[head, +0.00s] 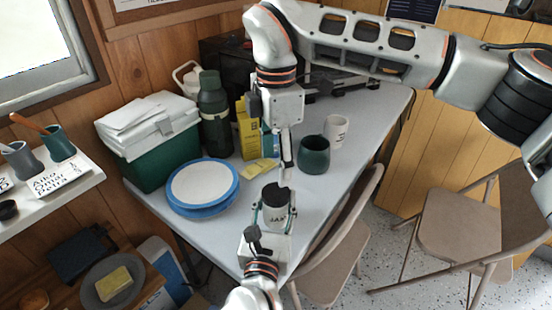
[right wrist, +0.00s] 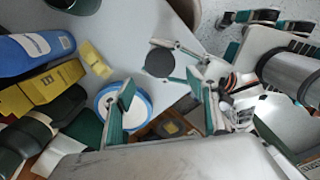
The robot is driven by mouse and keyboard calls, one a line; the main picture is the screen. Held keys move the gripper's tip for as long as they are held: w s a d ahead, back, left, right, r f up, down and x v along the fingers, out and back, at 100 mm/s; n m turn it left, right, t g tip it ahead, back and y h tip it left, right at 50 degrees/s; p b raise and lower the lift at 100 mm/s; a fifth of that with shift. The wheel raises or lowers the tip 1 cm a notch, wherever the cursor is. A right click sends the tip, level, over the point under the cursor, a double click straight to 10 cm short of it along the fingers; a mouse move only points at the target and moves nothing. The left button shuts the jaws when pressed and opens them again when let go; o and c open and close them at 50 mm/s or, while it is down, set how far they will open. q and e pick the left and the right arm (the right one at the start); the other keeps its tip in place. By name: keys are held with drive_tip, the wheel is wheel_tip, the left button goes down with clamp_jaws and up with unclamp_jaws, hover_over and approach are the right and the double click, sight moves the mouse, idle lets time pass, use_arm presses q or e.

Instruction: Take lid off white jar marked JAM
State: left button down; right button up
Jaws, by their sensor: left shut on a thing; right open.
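The white jar (head: 276,222) stands upright near the table's front corner, with dark lettering partly visible. Its dark round lid (head: 275,193) is on top; the lid also shows from above in the right wrist view (right wrist: 160,62). My left gripper (head: 273,212) is shut around the jar's body, one finger on each side, below the lid. My right gripper (head: 286,172) points down above and behind the jar, apart from the lid. In the right wrist view its fingers (right wrist: 161,88) are spread with nothing between them.
A stack of blue-rimmed plates (head: 176,207) lies left of the jar. A dark green mug (head: 313,156) and a white mug (head: 337,128) stand to the right. Behind are a yellow box (head: 247,140), green flask (head: 214,118) and green cooler (head: 160,158). Folding chairs stand right of the table.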

sight(276, 192)
drive_tip(key=m, duration=0.7)
drive_tip(key=shift+f, duration=4.05)
